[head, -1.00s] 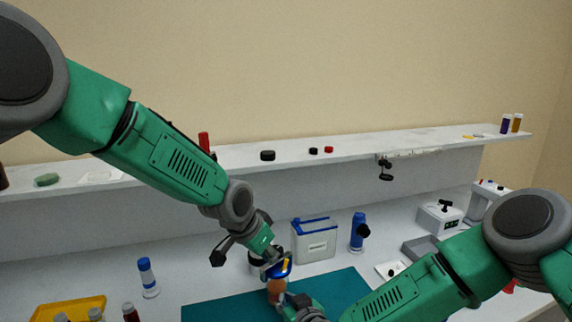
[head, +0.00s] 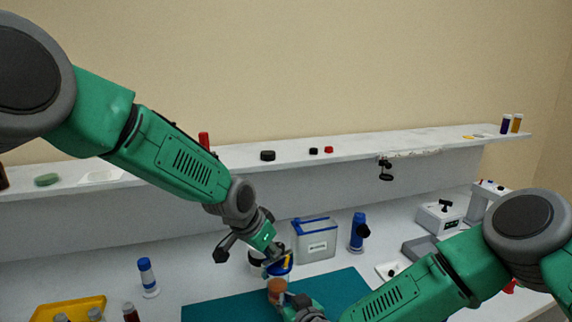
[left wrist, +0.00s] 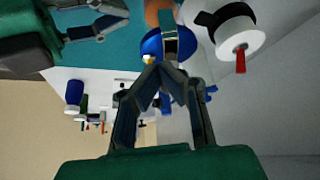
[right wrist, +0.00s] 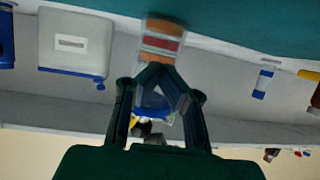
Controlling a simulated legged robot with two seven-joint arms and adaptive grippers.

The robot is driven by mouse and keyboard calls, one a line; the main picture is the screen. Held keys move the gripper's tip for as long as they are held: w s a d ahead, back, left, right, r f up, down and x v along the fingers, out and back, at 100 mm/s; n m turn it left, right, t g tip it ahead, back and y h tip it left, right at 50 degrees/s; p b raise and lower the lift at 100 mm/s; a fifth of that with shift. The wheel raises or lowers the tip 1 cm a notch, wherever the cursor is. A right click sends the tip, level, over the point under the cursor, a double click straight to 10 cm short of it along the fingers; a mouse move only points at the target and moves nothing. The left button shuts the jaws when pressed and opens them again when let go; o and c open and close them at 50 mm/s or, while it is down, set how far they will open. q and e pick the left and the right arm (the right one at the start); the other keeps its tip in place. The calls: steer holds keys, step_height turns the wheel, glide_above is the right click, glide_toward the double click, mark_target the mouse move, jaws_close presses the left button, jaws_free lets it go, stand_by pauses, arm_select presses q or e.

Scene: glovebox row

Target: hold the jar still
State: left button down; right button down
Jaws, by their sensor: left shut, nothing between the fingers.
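The jar (head: 277,286), orange-brown, stands upright at the back of the teal mat. It shows with a red band in the right wrist view (right wrist: 161,43) and partly at the top of the left wrist view (left wrist: 157,13). My right gripper (head: 287,301) is low beside it. In the right wrist view its fingertips (right wrist: 160,66) lie before the jar, and I cannot tell whether they grip it. My left gripper (head: 274,260) is shut and empty above and behind the jar. A blue round thing with yellow on it (left wrist: 152,45) is at its fingertips.
A white box with blue trim (head: 315,242) and a blue bottle-like thing (head: 357,235) stand behind the mat (head: 345,288). A blue-capped vial (head: 147,277) and a yellow tray (head: 75,306) are at left. A shelf (head: 360,148) runs along the back.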

arm_select(q)
steer(key=shift+w+a, duration=0.55)
stand_by(0.9)
steer(key=shift+a, duration=0.15)
steer(key=shift+s+a, duration=0.2)
steer(key=shift+r, duration=3.05)
steer(key=shift+s+d+f, duration=0.25)
steer(key=shift+s+f, duration=0.05)
steer(key=shift+f, duration=0.7)
steer(key=shift+s+d+f, duration=0.2)
steer(key=shift+s+f, duration=0.1)
steer(key=shift+f, duration=0.75)
steer(key=shift+s+d+f, duration=0.25)
steer(key=shift+s+f, duration=0.05)
steer(key=shift+f, duration=0.7)
